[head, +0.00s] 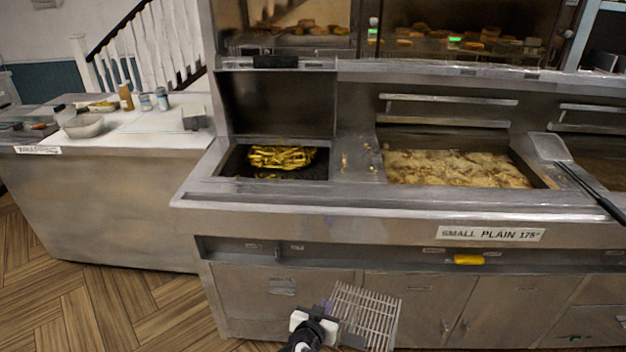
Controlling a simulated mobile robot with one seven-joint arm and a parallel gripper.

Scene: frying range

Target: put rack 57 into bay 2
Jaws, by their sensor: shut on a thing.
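My gripper (333,330) is low at the bottom middle, in front of the range's cupboard doors. It is shut on a wire rack (371,312) of parallel metal bars, held tilted below the counter edge and apart from the range top. No number can be read on the rack. The range has a smaller dark bay (232,160) at left with golden food in it, and a wide frying bay (455,168) full of bubbling oil in the middle. A further bay (600,174) is partly cut off at right. No bay numbers can be read.
A long-handled skimmer (549,147) lies over the right bays. A sign (490,234) reading "SMALL PLAIN 175" is on the front panel. A counter (100,170) with bottles and a bowl (84,125) stands at left. The wooden floor (120,310) at lower left is clear.

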